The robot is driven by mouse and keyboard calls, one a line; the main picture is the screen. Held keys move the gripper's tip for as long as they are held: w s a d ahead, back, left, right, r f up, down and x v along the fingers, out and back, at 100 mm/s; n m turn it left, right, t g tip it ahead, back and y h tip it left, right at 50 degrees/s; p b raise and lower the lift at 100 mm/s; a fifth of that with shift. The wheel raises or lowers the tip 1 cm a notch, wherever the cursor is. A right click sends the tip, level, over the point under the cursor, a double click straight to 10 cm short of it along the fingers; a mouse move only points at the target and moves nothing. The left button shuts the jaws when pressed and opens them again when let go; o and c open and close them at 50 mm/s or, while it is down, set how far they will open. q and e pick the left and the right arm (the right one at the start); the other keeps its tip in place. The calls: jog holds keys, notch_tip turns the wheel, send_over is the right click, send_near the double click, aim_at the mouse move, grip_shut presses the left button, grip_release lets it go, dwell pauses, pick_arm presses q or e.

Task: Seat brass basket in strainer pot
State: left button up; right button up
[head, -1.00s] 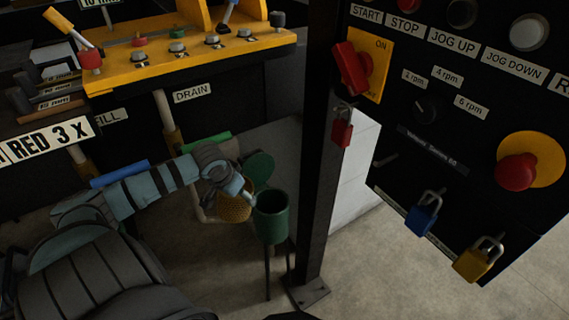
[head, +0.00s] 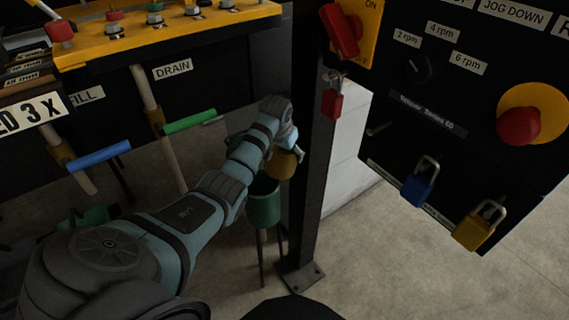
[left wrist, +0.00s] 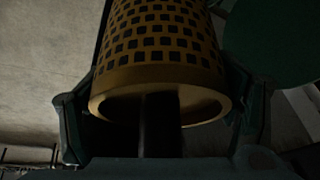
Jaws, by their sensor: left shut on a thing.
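The brass basket (head: 284,166) is held by my left gripper (head: 287,148), at the upper right of the strainer pot's opening in the head view. The left wrist view shows the basket (left wrist: 165,35) with square perforations and a plain rim, between the two dark fingers (left wrist: 160,115) that are shut on it. A dark bar crosses its rim opening. The green strainer pot (head: 263,208) stands on thin legs, its mouth partly hidden by my left arm. I cannot tell whether basket and pot touch. My right gripper is not in view.
A dark post (head: 316,165) with a foot plate stands just right of the pot. A black control panel (head: 450,110) with padlocks hangs further right. Green (head: 190,121) and blue (head: 99,153) handles are at the left. A green disc (left wrist: 275,40) shows beside the basket. Floor at lower right is clear.

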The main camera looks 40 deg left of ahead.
pick_arm(q)
notch_tip(320, 180, down, 4)
jog(key=shift+r+b, duration=0.15)
jog(key=shift+b, duration=0.35)
jog(key=shift+w+f+p, duration=0.25)
jog(key=shift+f+p, duration=0.05)
jog(key=shift+f, duration=0.1)
jog(key=o, duration=1.5)
jog(key=shift+d, duration=0.1)
